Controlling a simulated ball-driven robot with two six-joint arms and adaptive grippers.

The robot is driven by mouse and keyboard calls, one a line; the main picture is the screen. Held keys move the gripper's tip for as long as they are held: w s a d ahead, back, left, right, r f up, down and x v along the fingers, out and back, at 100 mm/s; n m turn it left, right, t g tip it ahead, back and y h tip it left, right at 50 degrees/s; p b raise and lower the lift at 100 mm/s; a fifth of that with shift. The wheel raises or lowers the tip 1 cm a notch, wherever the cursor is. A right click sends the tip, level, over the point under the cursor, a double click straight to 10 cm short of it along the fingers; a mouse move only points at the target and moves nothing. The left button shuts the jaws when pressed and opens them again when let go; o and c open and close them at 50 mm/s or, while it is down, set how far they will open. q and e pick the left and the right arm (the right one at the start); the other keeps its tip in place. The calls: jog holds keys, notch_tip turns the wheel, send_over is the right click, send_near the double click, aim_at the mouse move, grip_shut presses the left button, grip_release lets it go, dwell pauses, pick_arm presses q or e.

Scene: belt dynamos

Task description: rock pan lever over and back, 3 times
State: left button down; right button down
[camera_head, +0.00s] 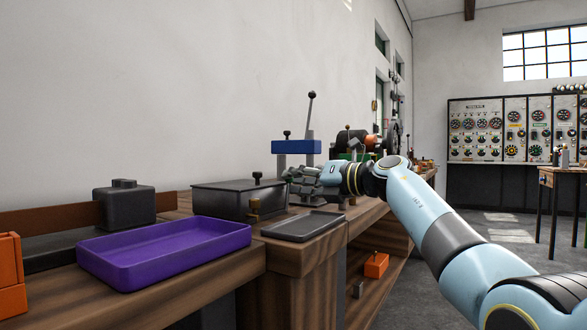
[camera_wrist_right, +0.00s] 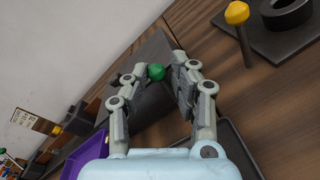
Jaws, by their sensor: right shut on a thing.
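A green ball knob (camera_wrist_right: 156,72) sits between the fingertips of my right gripper (camera_wrist_right: 155,76) in the right wrist view. The fingers are shut on it. I take it as the top of the pan lever; its stem is hidden. In the head view my right gripper (camera_head: 292,175) reaches in from the right, over the bench beside the dark box (camera_head: 222,201). The knob cannot be made out there behind the fingers. My left gripper is not in view.
A purple tray (camera_head: 165,252) and a dark shallow tray (camera_head: 303,226) lie nearer on the bench. A stand with a blue block (camera_head: 297,147) and a tall black-knobbed rod rises behind my gripper. A yellow-knobbed post (camera_wrist_right: 243,38) stands by a black ring (camera_wrist_right: 287,12).

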jog(key=shift+w+d+f+m+p, duration=0.2)
jog(key=shift+w+f+m+p, duration=0.1)
jog(key=shift+m+p, duration=0.5)
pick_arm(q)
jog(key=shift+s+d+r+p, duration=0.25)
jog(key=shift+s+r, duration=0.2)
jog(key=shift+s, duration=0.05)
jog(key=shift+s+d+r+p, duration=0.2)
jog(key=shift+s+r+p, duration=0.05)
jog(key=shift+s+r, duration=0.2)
pick_arm(e)
jog(key=shift+w+d+f+m+g, duration=0.25)
jog(key=shift+w+f+m+g, duration=0.1)
jog(key=shift+m, duration=0.35)
jog(key=c, duration=1.1)
grip_release()
jog(key=shift+r, duration=0.1)
jog(key=shift+d+r, duration=0.1)
jog(key=shift+r, duration=0.05)
jog(key=shift+d, duration=0.15)
jog(key=v, duration=1.1)
jog(key=shift+s+d, duration=0.15)
jog(key=shift+s, duration=0.2)
